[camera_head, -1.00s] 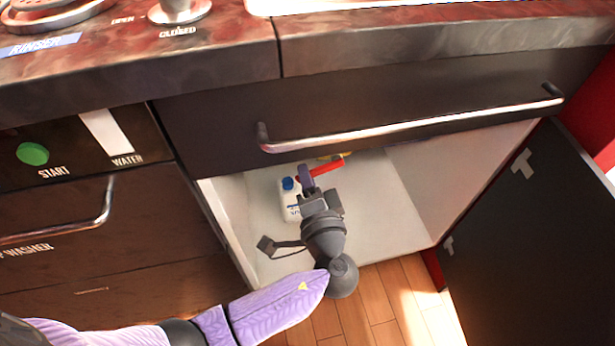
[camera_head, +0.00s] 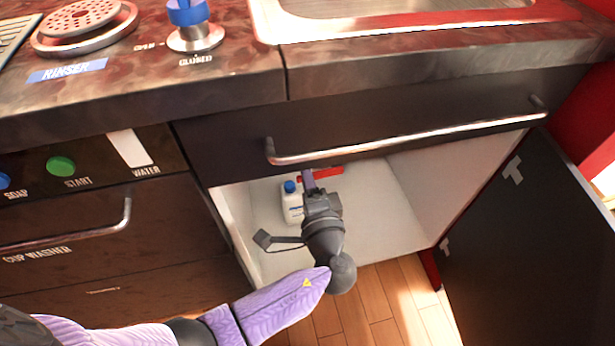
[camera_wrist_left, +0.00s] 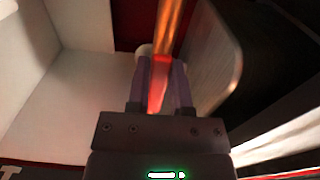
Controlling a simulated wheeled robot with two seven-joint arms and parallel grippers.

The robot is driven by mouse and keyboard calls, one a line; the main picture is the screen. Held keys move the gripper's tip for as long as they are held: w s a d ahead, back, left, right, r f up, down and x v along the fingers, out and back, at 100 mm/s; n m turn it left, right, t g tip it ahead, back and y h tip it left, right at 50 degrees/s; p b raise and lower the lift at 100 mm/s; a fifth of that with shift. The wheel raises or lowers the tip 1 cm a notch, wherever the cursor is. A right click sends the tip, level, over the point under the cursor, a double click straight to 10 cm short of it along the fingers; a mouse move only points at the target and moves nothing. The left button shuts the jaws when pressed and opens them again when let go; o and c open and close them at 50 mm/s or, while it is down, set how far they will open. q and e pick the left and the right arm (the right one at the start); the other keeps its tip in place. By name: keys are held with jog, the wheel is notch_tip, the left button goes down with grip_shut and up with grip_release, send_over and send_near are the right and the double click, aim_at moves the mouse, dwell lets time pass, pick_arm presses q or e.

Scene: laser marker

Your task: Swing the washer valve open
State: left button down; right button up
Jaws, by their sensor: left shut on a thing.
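The washer valve shows as a red lever handle (camera_head: 331,172) inside the open cabinet, just under the drawer's lower edge. My left gripper (camera_head: 308,178) reaches into the cabinet, with its purple fingers at the left part of the handle. In the left wrist view the red handle (camera_wrist_left: 157,88) lies between the two fingers, and the left gripper (camera_wrist_left: 160,75) is shut on it. A copper pipe (camera_wrist_left: 173,25) runs behind the handle there. The valve body is mostly hidden by the drawer and my gripper. My right gripper is not in view.
A white bottle with a blue cap (camera_head: 291,203) stands on the cabinet floor just left of my gripper. A dark drawer with a metal handle (camera_head: 400,142) overhangs the opening. The cabinet door (camera_head: 520,240) is open at right. The cabinet floor (camera_head: 385,215) right of my gripper is clear.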

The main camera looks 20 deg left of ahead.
pick_arm(q)
jog(key=shift+r+m, duration=0.1)
jog(key=shift+m, duration=0.2)
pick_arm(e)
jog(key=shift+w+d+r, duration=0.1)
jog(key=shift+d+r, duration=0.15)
pick_arm(q)
jog(key=c, duration=0.5)
grip_release()
jog(key=p+v, duration=0.2)
jog(key=v, duration=0.8)
jog(key=shift+d, duration=0.1)
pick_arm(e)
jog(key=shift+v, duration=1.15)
